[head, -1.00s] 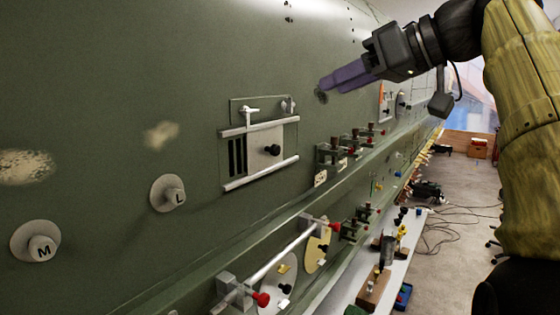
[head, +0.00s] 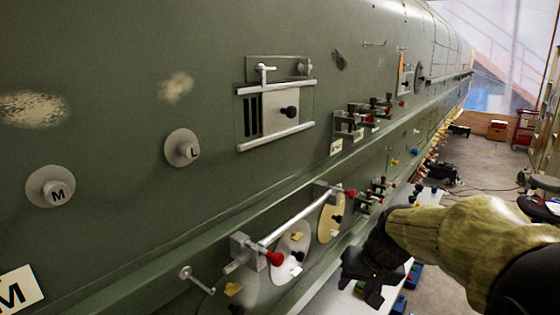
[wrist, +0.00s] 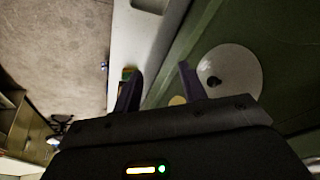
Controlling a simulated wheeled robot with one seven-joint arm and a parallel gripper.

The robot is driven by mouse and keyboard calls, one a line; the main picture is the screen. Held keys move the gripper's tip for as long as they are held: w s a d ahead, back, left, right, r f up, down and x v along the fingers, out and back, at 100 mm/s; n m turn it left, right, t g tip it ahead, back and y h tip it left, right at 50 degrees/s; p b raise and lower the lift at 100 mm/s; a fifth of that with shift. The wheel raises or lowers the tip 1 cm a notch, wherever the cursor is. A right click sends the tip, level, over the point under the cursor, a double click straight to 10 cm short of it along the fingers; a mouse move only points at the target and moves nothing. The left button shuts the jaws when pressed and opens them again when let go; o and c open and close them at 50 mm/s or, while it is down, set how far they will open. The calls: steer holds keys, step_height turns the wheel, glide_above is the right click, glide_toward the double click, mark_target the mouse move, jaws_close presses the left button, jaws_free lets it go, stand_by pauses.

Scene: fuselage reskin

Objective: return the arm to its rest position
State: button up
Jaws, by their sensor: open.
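My arm, in a yellow-green sleeve, reaches in from the right in the head view. It ends in my dark gripper (head: 368,278), low beside the green fuselage wall (head: 120,110). The fingers are hard to make out there. In the wrist view my gripper (wrist: 158,88) shows two dark purple fingers, spread apart with nothing held between them. A pale round plate with a dark knob (wrist: 228,72) lies beyond the right finger, apart from it.
A metal rail with red knobs (head: 290,222) juts from the wall just left of my gripper. Several clamps (head: 370,117) and a panel with a black knob (head: 275,112) sit higher. A pale bench (wrist: 135,48) runs below. Floor (wrist: 60,40) lies open beside it.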

steer(key=s+f+n+g+h+b, duration=0.1)
steer(key=s+f, duration=1.1)
steer(key=f, duration=0.1)
steer(key=shift+a+f+g+h, duration=0.3)
steer(key=shift+a+h, duration=0.1)
steer(key=shift+a, duration=0.05)
stand_by(0.9)
steer(key=shift+c, duration=0.6)
steer(key=shift+w+d, duration=0.1)
